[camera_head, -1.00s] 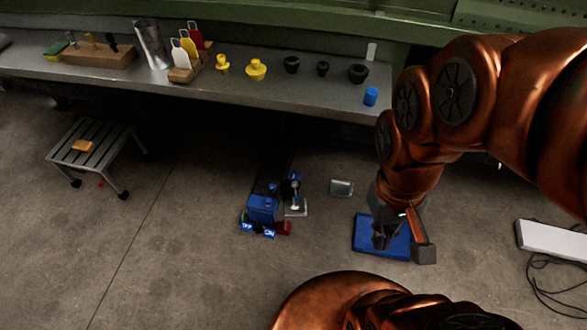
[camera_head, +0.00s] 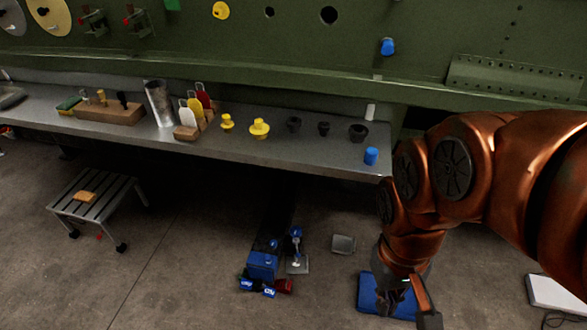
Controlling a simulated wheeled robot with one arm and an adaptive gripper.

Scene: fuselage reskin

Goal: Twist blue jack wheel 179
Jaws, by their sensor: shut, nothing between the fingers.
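A small blue jack-like unit (camera_head: 264,265) stands on the floor under the bench. It has small blue round parts on top and blue tags (camera_head: 257,288) with white marks at its front. The marks are too small to read, so I cannot tell which part is wheel 179. My gripper (camera_head: 390,300) points down at the lower right, over a blue mat (camera_head: 369,291) on the floor. It is dark, shut and empty, well to the right of the blue unit and apart from it. My arm hides part of the mat.
A grey bench (camera_head: 225,145) runs along the green fuselage (camera_head: 300,50), holding yellow and black cups and a blue cup (camera_head: 371,156). A step stool (camera_head: 95,208) stands at left. A flat grey plate (camera_head: 343,244) lies between unit and mat. A white box (camera_head: 558,293) lies at right.

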